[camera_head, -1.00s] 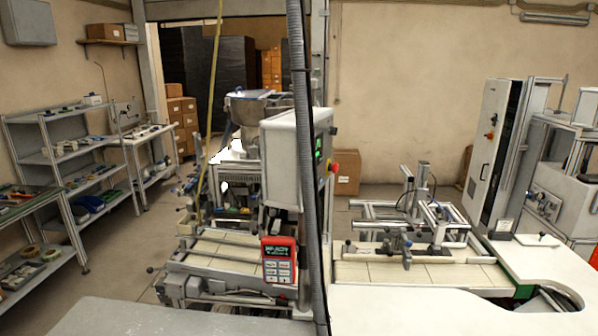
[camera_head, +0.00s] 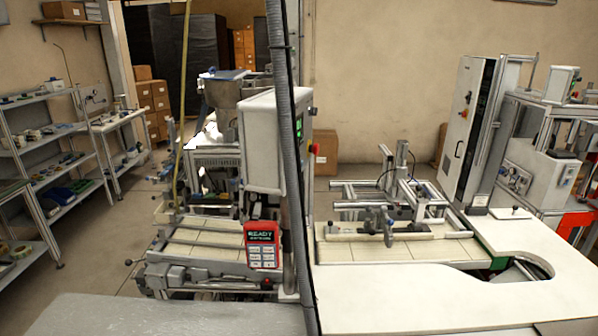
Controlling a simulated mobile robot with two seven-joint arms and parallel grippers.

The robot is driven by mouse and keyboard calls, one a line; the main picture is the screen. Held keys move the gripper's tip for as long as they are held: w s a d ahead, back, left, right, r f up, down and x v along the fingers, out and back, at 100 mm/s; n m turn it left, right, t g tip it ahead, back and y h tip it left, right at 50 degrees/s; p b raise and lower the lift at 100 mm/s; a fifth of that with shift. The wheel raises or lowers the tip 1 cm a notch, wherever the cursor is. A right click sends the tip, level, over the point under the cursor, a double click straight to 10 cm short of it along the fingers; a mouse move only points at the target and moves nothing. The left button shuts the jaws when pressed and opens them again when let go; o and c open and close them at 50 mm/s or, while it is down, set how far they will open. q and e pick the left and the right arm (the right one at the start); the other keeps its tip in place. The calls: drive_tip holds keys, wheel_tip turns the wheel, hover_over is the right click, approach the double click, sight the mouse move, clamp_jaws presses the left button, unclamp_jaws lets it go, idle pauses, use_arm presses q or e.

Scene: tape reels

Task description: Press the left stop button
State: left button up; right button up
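A red stop button (camera_head: 312,110) sticks out from the right side of the grey control box (camera_head: 265,145), in the middle left of the head view. It is the leftmost red button I see. A small red button (camera_head: 463,114) is on the tall white cabinet (camera_head: 468,135) at right. Another red button (camera_head: 577,95) is on the small box at the far right. Neither of my grippers is in view.
A red panel reading READY (camera_head: 261,246) stands below the control box. A dark hose (camera_head: 287,160) hangs in front of the box. A white table (camera_head: 400,295) fills the right foreground and a grey surface (camera_head: 170,315) the left. Shelving (camera_head: 60,165) stands at left.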

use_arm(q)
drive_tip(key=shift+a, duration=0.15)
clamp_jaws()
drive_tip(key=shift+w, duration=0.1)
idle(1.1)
